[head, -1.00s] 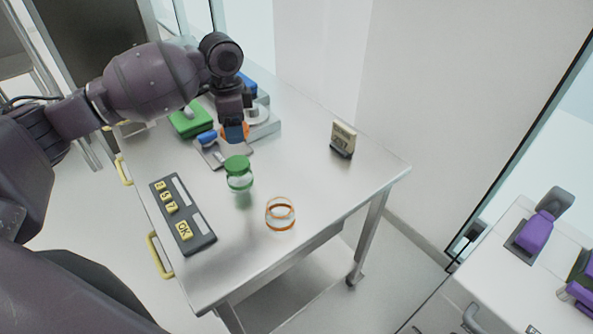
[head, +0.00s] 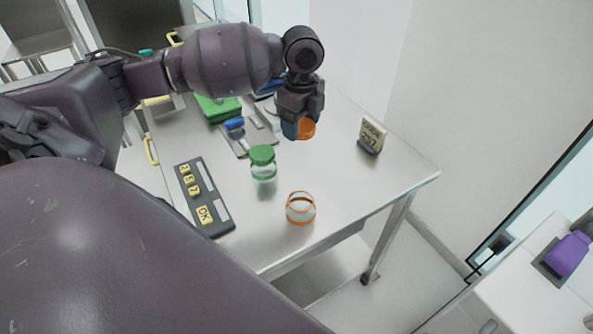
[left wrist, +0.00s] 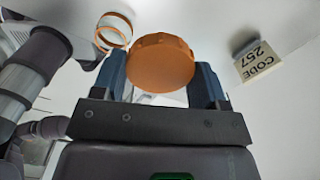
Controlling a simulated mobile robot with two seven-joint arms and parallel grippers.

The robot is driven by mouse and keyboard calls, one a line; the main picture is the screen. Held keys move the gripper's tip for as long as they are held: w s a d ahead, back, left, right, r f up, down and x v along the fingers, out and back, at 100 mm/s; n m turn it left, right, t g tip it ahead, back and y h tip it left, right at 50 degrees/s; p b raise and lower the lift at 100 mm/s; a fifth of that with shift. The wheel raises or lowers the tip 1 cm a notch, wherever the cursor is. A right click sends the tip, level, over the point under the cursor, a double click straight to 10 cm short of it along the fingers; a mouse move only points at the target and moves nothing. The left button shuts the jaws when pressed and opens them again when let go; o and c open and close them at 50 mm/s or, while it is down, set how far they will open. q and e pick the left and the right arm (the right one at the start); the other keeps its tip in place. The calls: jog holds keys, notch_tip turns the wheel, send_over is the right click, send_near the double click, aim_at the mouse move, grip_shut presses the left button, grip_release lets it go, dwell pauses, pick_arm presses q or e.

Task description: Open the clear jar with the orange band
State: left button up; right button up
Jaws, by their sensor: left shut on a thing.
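The clear jar with the orange band (head: 300,209) stands upright on the metal table, its top open, with no lid on it. My left gripper (head: 299,128) is shut on an orange lid (head: 306,129) and holds it above the table, behind the jar and apart from it. In the left wrist view the lid (left wrist: 161,62) sits between the two fingers (left wrist: 160,80), and the clear jar (left wrist: 113,31) shows beyond at the upper left. My right gripper is not in view.
A jar with a green lid (head: 263,163) stands left of the clear jar. A dark keypad panel (head: 203,197) lies further left. A small code sign (head: 372,135) stands at the right. A green box (head: 217,108) is at the back left. The table's front right is clear.

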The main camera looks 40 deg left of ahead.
aim_at(300, 183)
pick_arm(q)
notch_tip(300, 183, down, 18)
jog(key=shift+r+b, duration=0.15)
jog(key=shift+b, duration=0.6)
jog(key=o, duration=1)
notch_tip(300, 183, up, 12)
jog(key=p, duration=0.1)
